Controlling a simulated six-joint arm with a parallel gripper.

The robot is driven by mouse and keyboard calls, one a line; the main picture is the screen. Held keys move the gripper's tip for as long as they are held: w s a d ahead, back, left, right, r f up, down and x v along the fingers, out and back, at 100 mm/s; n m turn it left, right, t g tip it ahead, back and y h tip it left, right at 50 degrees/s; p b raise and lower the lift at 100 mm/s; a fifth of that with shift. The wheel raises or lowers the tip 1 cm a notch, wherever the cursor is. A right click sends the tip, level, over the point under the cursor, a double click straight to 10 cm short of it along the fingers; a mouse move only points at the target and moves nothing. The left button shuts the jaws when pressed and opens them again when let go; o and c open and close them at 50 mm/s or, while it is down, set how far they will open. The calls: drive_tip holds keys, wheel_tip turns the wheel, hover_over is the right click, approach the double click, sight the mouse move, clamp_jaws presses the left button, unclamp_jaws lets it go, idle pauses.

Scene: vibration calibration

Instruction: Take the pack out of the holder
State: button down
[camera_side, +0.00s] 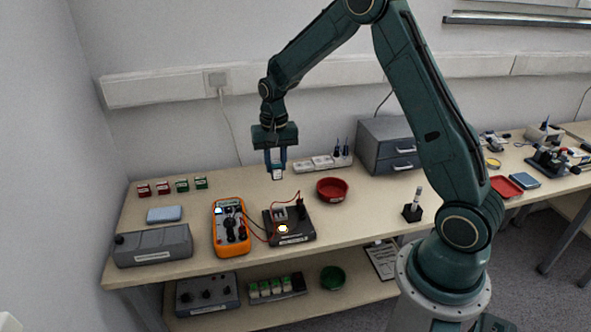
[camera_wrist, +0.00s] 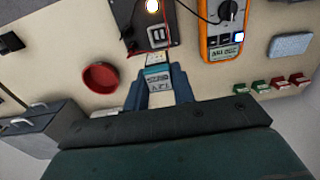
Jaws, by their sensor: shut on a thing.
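My gripper (camera_side: 276,163) points down above the bench, its blue fingers shut on a small pale pack (camera_side: 277,174). In the wrist view the pack (camera_wrist: 158,79) sits between the two fingertips (camera_wrist: 159,88), its labelled face showing. The holder (camera_side: 280,213) is a small light part on a black board (camera_side: 305,235) with a lit lamp. In the wrist view the holder (camera_wrist: 157,36) shows two dark slots and looks empty. The pack is above the bench and apart from the holder.
An orange multimeter (camera_side: 230,227) stands left of the board, with red and black leads running between them. A red bowl (camera_side: 332,189) is to the right. A white rack (camera_side: 322,163) and grey drawers (camera_side: 387,147) stand behind. Small red and green blocks (camera_side: 182,185) are at the back left.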

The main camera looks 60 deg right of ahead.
sight(275, 161)
drive_tip(key=shift+r, duration=2.9)
